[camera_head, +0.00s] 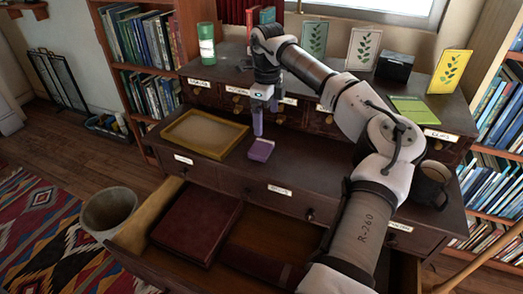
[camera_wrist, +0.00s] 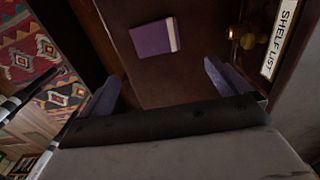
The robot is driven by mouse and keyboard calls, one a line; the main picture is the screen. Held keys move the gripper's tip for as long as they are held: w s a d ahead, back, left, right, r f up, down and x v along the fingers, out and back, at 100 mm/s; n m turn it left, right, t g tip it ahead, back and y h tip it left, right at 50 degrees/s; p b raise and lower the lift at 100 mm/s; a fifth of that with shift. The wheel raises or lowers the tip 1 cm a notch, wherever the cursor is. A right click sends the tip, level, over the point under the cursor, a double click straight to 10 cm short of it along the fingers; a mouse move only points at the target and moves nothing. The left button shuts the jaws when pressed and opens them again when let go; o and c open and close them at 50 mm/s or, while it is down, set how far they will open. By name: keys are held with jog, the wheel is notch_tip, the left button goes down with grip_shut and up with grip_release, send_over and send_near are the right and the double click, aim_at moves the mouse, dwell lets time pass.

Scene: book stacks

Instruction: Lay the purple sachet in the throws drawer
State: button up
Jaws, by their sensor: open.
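A small purple block-like item with a pale edge, which I take as the purple sachet (camera_head: 261,150), lies on the dark desk ledge, right of the shallow yellow tray. It also shows in the wrist view (camera_wrist: 150,38). My gripper (camera_head: 257,130) points down just above and behind it, open and empty. In the wrist view, the sachet lies ahead of the spread fingers (camera_wrist: 160,82), apart from them. A wide lower drawer (camera_head: 137,222) is pulled open. A dark red flat item (camera_head: 197,222) lies in its left part. I cannot read its label, so cannot tell whether it is the throws drawer.
The yellow tray (camera_head: 168,138) stands on the ledge beside the sachet. Small labelled drawers run behind; one label reads "SHELF LIST" (camera_wrist: 279,40). A green-capped jar (camera_head: 206,45) and cards stand on top. A dark mug (camera_head: 430,183) is at right, a bin (camera_head: 108,211) at left.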

send_over(266, 148)
jog(key=f, duration=0.5)
jog(key=shift+w+f, duration=0.2)
jog(key=shift+f, duration=0.2)
jog(key=f, duration=0.3)
jog(key=f+p, duration=0.1)
jog(key=f, duration=0.1)
jog(key=shift+s+f, duration=0.1)
jog(key=shift+s, duration=0.15)
jog(key=c, duration=1.1)
